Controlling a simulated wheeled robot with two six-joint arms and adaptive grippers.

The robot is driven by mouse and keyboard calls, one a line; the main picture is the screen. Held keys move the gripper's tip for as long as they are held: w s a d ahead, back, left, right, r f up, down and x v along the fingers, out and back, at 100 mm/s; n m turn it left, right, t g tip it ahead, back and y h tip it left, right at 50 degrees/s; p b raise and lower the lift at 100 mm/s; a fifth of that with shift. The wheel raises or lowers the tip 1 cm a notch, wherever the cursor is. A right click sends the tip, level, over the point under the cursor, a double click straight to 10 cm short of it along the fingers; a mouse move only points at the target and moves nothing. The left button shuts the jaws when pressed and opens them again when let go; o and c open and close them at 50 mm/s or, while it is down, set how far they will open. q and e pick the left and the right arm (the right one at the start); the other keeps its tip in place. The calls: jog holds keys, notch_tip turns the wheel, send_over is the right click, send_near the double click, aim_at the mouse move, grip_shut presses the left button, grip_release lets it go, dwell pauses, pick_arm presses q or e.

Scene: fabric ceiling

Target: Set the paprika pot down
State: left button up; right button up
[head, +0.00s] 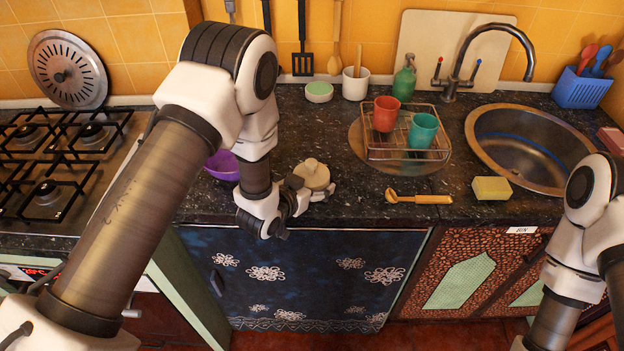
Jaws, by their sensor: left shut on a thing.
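The paprika pot appears to be the small beige pot with a knobbed lid (313,173), at the counter's front part, left of centre. My left gripper (305,193) is shut on it from the left front. The pot looks upright; its lower part is hidden by the fingers. I cannot tell whether its base touches the counter. My right arm shows at the right edge, but its gripper is out of view.
A purple bowl (222,164) sits behind my left arm. A wooden spoon (419,198) and yellow sponge (492,189) lie to the right. A dish rack (378,152) holds a red cup (387,113) and a teal cup (423,130). The sink (530,150) is farther right. Dark counter between pot and spoon is clear.

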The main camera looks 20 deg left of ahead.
pick_arm(q)
jog(key=shift+w+f, duration=0.15)
jog(key=shift+w, duration=0.15)
jog(key=o, duration=1)
jog(key=shift+c, duration=0.2)
jog(key=shift+o, duration=1.4)
jog(key=shift+s+a, duration=0.15)
jog(key=shift+s+r, duration=0.2)
jog(key=shift+w, duration=0.1)
jog(key=shift+f, duration=0.1)
jog(key=shift+s, duration=0.25)
jog(key=b+v, duration=0.2)
jog(key=v, duration=0.9)
jog(key=shift+s+r, duration=0.15)
jog(key=shift+r, duration=0.2)
